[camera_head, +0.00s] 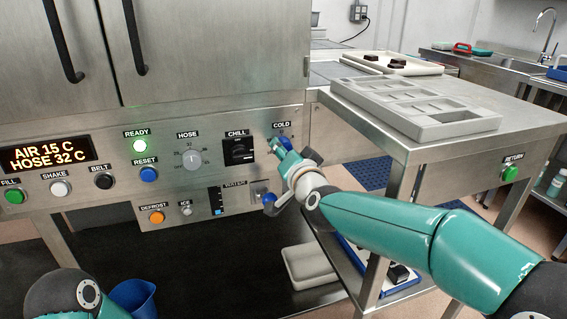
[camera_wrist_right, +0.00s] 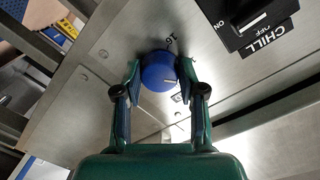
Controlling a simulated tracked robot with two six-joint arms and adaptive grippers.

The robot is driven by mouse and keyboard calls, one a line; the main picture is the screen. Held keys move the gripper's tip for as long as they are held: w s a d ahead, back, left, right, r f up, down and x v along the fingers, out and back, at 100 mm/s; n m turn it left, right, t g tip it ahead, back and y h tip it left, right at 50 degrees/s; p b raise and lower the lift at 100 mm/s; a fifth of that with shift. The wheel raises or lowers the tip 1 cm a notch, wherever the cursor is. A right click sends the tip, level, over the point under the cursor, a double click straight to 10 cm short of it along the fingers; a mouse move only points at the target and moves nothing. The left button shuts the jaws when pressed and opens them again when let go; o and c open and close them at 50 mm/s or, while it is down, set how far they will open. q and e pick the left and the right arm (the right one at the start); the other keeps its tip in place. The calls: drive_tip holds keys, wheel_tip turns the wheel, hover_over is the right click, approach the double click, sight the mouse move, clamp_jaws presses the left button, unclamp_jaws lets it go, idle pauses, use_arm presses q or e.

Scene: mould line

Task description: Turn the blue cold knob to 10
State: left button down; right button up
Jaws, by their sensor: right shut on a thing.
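The blue cold knob (camera_wrist_right: 158,74) is on the steel panel, under the COLD label in the head view, where only part of the knob (camera_head: 286,130) shows past my gripper. In the right wrist view, a white pointer line on its face points to the lower right of that picture. A printed number that looks like 10 (camera_wrist_right: 170,43) is above and right of the knob there, away from the pointer. My right gripper (camera_wrist_right: 160,72) has one finger on each side of the knob and is shut on it. It also shows in the head view (camera_head: 283,148). My left gripper is out of view.
The black CHILL switch (camera_head: 238,151) is just left of the knob. The HOSE dial (camera_head: 192,159) is farther left. The display (camera_head: 47,155) reads AIR 15 C, HOSE 32 C. The READY light (camera_head: 140,146) glows green. A steel table (camera_head: 480,138) with a grey mould (camera_head: 400,104) stands at right.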

drive_tip(key=shift+f+m+y+b, duration=0.2)
drive_tip(key=shift+m+b, duration=1.15)
drive_tip(key=shift+m, duration=0.4)
drive_tip(key=shift+f+m+y+b, duration=0.2)
drive_tip(key=shift+m+b, duration=1.1)
drive_tip(key=shift+m, duration=0.45)
drive_tip(key=shift+r, duration=0.1)
drive_tip(key=o, duration=1.1)
drive_tip(key=shift+r, duration=0.1)
drive_tip(key=shift+o, duration=0.2)
drive_tip(key=shift+r, duration=0.1)
